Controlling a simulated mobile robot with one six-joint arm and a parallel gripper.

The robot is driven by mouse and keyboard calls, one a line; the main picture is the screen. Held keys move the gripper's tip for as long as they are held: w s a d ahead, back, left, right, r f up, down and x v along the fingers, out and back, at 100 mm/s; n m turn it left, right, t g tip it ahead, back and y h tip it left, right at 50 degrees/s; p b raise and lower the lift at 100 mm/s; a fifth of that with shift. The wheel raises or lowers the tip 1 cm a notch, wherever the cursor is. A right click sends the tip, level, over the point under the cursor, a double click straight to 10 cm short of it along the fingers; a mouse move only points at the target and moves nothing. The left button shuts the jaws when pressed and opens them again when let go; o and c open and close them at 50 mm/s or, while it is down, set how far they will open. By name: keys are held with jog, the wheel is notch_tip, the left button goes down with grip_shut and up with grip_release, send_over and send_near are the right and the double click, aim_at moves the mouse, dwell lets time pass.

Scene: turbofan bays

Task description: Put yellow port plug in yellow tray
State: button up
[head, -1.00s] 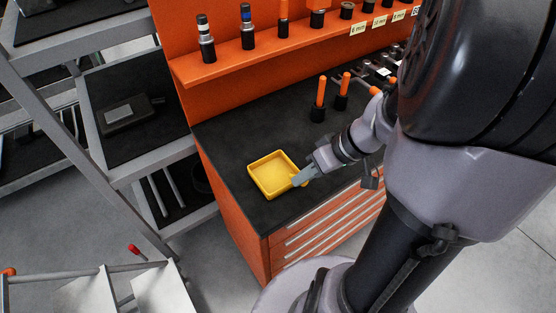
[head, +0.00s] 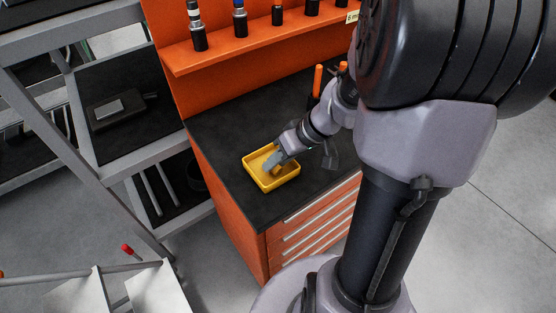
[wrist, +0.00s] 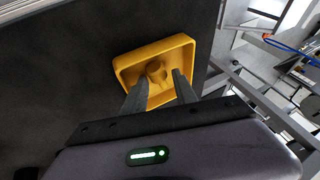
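The yellow tray (head: 291,181) sits on the dark top of the orange cabinet, near its front left. It also shows in the wrist view (wrist: 188,44). The yellow port plug (wrist: 156,70) shows inside the tray's walls in the wrist view, in line with the space between my fingertips. My gripper (head: 270,161) is over the tray, pointing down into it. In the wrist view my gripper (wrist: 161,76) has its fingers apart, with a narrow gap seen beside the plug. Whether the plug touches the tray floor is hard to tell.
Orange-handled tools (head: 317,80) stand upright on the worktop behind my arm. An orange shelf (head: 215,53) above holds several dark fittings. A grey rack (head: 110,167) stands left of the cabinet. The worktop left of the tray is clear.

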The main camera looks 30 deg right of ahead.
jog(key=shift+o, duration=0.5)
jog(key=shift+r, duration=0.2)
jog(key=p+v, duration=0.5)
jog(key=v, duration=0.7)
jog(key=s+a+r+m+h, duration=0.1)
jog(key=s+a+r+m, duration=0.1)
jog(key=a, duration=0.8)
jog(key=s+a+r+m+t+h, duration=0.1)
jog(key=s+a+r, duration=0.4)
jog(key=a, duration=0.5)
jog(key=shift+r+m+b, duration=0.3)
jog(key=shift+r+m, duration=0.15)
jog(key=shift+m, duration=0.45)
